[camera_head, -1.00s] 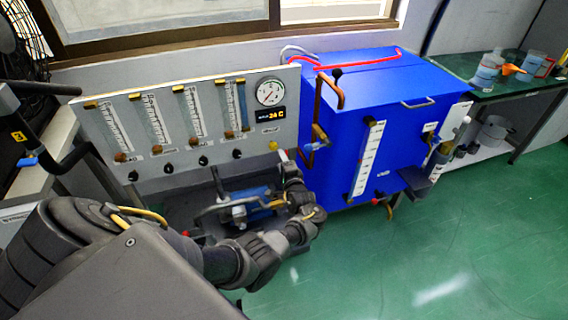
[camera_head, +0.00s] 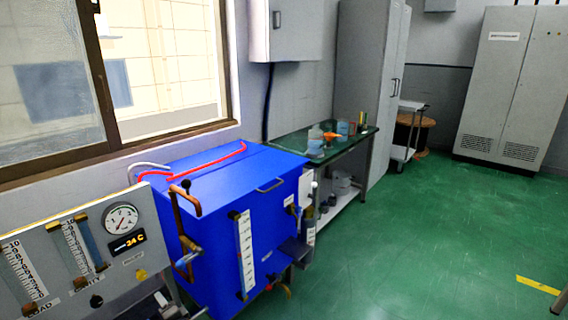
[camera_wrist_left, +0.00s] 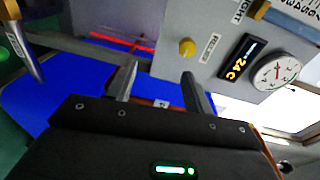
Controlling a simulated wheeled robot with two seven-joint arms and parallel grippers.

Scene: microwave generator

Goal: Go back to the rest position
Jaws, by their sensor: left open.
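My left gripper shows in the left wrist view (camera_wrist_left: 158,88) with its two fingers apart and nothing between them. In the head view only a small grey part of it shows at the bottom edge, below the panel. The grey gauge panel (camera_head: 60,238) stands at the lower left, with a round dial (camera_head: 121,219) and a display reading 24 C (camera_head: 128,243). In the wrist view the fingers are near the panel's yellow knob (camera_wrist_left: 187,47); I cannot tell the exact gap. The blue tank (camera_head: 225,170) stands right of the panel. My right gripper is not in view.
A green-topped bench (camera_head: 290,141) with several small containers stands behind the tank. A tall grey cabinet (camera_head: 362,80), a white cart (camera_head: 405,135) and a large grey cabinet (camera_head: 508,90) are farther back.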

